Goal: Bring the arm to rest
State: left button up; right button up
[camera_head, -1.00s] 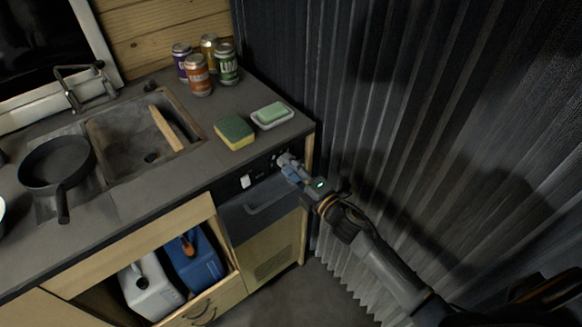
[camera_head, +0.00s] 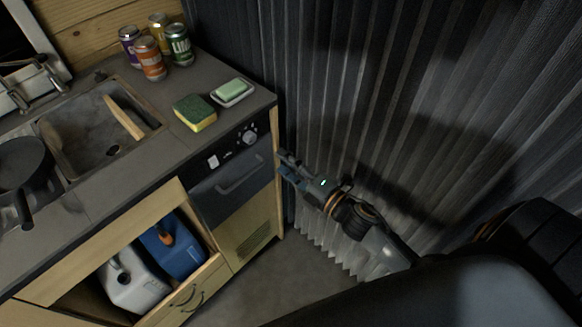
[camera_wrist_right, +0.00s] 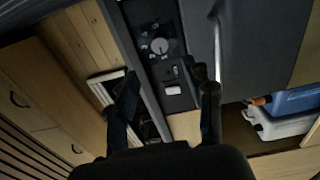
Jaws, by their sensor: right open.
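My right gripper (camera_head: 283,164) is open and empty in the head view, just right of the counter's end panel, with its arm coming in from the lower right. In the right wrist view its two dark fingers (camera_wrist_right: 165,98) are spread apart with nothing between them. The control panel with a round dial (camera_head: 249,137) is on the counter front, left of the gripper and apart from it. The dial (camera_wrist_right: 159,46) also shows in the wrist view, beyond the fingers. My left gripper is not in view.
The counter (camera_head: 110,185) carries a sponge (camera_head: 195,113), soap on a dish (camera_head: 233,93), several cans (camera_head: 152,58), a sink (camera_head: 75,145) and a pan (camera_head: 25,170). An oven-like front (camera_head: 232,182) has a handle. A corrugated curtain (camera_head: 420,110) hangs close behind my right arm. Jugs (camera_head: 180,252) stand below.

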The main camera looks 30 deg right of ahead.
jog(key=shift+v, duration=0.8)
jog(key=s+d+f+m+g+h, duration=0.2)
jog(key=s+f+m, duration=0.2)
jog(key=f, duration=0.7)
jog(key=s+d+f+m+g+h, duration=0.1)
jog(key=s+f+m+g+h, duration=0.2)
jog(key=f, duration=0.8)
jog(key=s+d+f+m+g+h, duration=0.15)
jog(key=s+f+m, duration=0.3)
jog(key=f, duration=0.55)
jog(key=s+a+f+m+g, duration=0.1)
jog(key=s+f+m+g, duration=0.1)
jog(key=s+f, duration=0.3)
jog(key=s+f+m+g, duration=0.3)
jog(key=s+f, duration=0.3)
jog(key=s, duration=0.7)
jog(key=s+a+f+m+g, duration=0.1)
jog(key=s+f+m+g, duration=0.2)
jog(key=s, duration=0.6)
notch_tip(320, 180, down, 2)
jog(key=shift+s+a+f+g, duration=0.25)
jog(key=shift+s+a+g, duration=0.05)
jog(key=shift+g, duration=0.45)
